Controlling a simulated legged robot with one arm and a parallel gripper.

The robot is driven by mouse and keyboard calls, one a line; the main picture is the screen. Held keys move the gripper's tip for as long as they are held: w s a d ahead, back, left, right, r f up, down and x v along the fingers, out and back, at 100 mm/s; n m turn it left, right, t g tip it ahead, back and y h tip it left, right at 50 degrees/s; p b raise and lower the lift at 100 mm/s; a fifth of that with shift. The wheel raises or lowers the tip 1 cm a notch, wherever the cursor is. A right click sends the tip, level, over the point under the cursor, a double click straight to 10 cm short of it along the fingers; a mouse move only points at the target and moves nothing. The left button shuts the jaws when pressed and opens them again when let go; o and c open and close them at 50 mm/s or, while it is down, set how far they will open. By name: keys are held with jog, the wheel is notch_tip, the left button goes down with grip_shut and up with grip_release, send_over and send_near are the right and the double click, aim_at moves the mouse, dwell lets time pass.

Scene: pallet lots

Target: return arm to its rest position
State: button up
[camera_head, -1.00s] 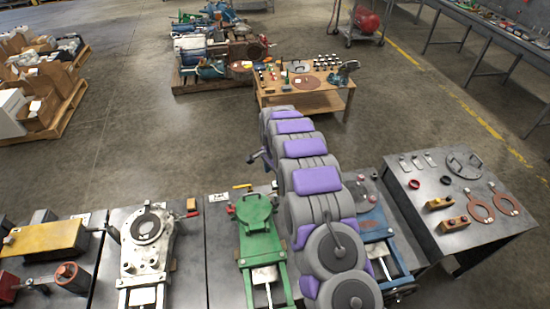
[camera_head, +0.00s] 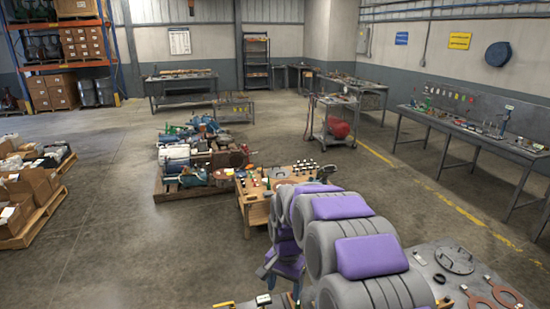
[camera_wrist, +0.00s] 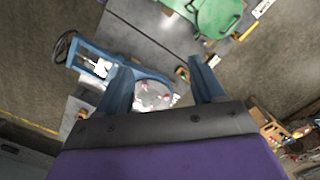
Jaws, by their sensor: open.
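My arm (camera_head: 345,245), grey with purple pads, is bent up at the lower right of the head view. A green round lid (camera_wrist: 215,14) shows at the top.
A low wooden table (camera_head: 252,214) with small parts stands beyond my arm. A pallet of machines (camera_head: 185,192) is behind it. A grey table (camera_head: 465,255) with rings and plates is at right. A red tank (camera_head: 339,127) sits on a cart. Open floor (camera_head: 110,235) lies to the left.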

jog(key=s+d+r+n, duration=0.2)
jog(key=s+d, duration=0.1)
jog(key=s, duration=0.9)
jog(key=s+d+r+n, duration=0.2)
jog(key=s+d, duration=0.2)
jog(key=s, duration=0.8)
jog(key=s+d+r+n+g+b, duration=0.1)
jog(key=s+d, duration=0.3)
jog(key=s, duration=0.8)
jog(key=shift+s+d+r+n, duration=0.25)
jog(key=shift+s+r+n, duration=0.15)
jog(key=shift+r, duration=0.5)
